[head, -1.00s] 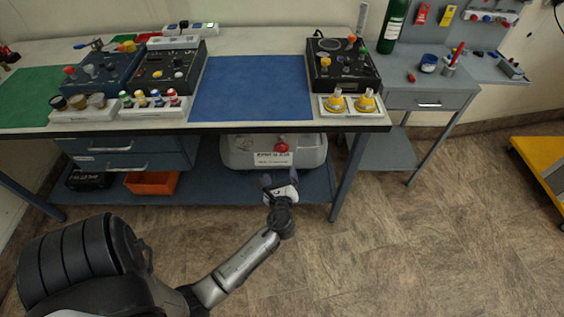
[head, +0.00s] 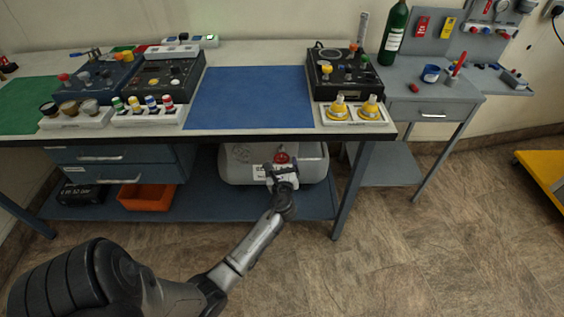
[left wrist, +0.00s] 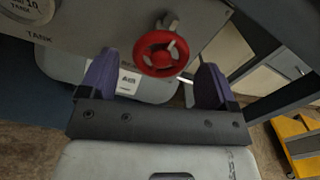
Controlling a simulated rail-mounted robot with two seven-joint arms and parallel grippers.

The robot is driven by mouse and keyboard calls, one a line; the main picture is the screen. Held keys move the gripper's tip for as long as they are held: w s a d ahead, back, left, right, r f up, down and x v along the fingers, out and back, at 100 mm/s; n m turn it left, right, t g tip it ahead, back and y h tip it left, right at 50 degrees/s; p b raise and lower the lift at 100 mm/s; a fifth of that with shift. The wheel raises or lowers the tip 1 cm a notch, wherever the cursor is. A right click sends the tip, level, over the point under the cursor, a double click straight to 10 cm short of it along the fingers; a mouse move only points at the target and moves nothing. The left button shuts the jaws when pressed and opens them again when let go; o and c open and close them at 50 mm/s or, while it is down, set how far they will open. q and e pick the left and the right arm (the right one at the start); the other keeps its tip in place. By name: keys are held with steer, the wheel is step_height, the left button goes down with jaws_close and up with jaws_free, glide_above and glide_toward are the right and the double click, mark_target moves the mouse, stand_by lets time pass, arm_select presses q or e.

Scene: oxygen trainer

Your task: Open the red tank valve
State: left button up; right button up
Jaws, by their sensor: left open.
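The red tank valve (left wrist: 161,53) is a round red handwheel on the front of the grey-white tank (head: 235,168), which stands on the low shelf under the bench. In the head view the valve (head: 282,157) shows just above my left gripper (head: 281,172). My left gripper is open, with its two purple-padded fingers on either side of the wheel in the left wrist view (left wrist: 160,82). The wheel appears a little beyond the fingertips; I cannot tell whether they touch it. The right gripper is out of view.
The bench top overhangs the tank, with a bench leg (head: 350,190) to its right. An orange bin (head: 146,196) and a black box (head: 86,193) sit to the left on the shelf. The floor in front is clear.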

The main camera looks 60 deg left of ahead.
arm_select(q)
steer(key=shift+b+x, duration=0.3)
steer(key=shift+x, duration=1.15)
steer(key=c, duration=0.9)
